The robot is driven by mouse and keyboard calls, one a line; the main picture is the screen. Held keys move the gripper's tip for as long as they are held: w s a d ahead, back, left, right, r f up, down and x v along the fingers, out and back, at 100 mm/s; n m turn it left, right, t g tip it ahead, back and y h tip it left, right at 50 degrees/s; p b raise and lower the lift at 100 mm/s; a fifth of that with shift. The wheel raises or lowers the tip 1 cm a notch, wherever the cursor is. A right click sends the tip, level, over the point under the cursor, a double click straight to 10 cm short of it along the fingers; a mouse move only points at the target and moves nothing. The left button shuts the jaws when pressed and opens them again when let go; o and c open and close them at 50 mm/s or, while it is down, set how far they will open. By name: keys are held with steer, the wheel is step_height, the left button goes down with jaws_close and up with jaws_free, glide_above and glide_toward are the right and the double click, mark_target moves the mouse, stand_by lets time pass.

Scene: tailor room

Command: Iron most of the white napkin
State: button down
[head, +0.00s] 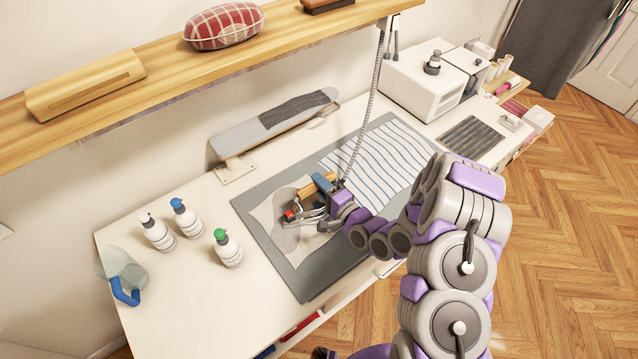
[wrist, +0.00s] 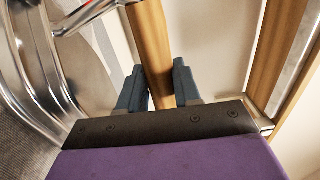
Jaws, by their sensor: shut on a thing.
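An off-white napkin (head: 264,212) lies on the left part of the grey ironing mat (head: 308,286), with a darker grey patch on its surface. The iron (head: 306,212), with a metal body and a wooden handle (wrist: 150,40), is over the napkin and hides part of it. I cannot tell whether its plate touches the cloth. My gripper (head: 323,184) is shut on the wooden handle. In the wrist view the dark blue fingers (wrist: 158,82) stand on either side of the handle, with the metal body at the left.
A striped cloth (head: 385,155) covers the mat's right part. A coiled cord (head: 371,95) hangs down towards the iron. A sleeve board (head: 275,125) stands behind. Several bottles (head: 229,249) stand left of the mat. A white machine (head: 422,82) is at the back right.

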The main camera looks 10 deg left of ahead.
steer(key=v, duration=0.9)
steer(key=shift+s+p, duration=0.35)
steer(key=shift+p, duration=0.1)
stand_by(1.3)
steer(key=shift+f, duration=0.1)
steer(key=shift+a, duration=0.1)
stand_by(0.3)
steer(key=shift+p+x, duration=0.6)
steer(key=shift+x, duration=3)
steer(key=shift+w+a, duration=0.75)
steer(key=shift+w, duration=0.25)
steer(key=shift+w+a, duration=0.1)
steer(key=b+x, duration=0.2)
steer(key=x, duration=0.7)
steer(key=shift+w+r+b, duration=0.25)
steer(key=shift+w+b, duration=0.1)
steer(key=shift+b, duration=0.05)
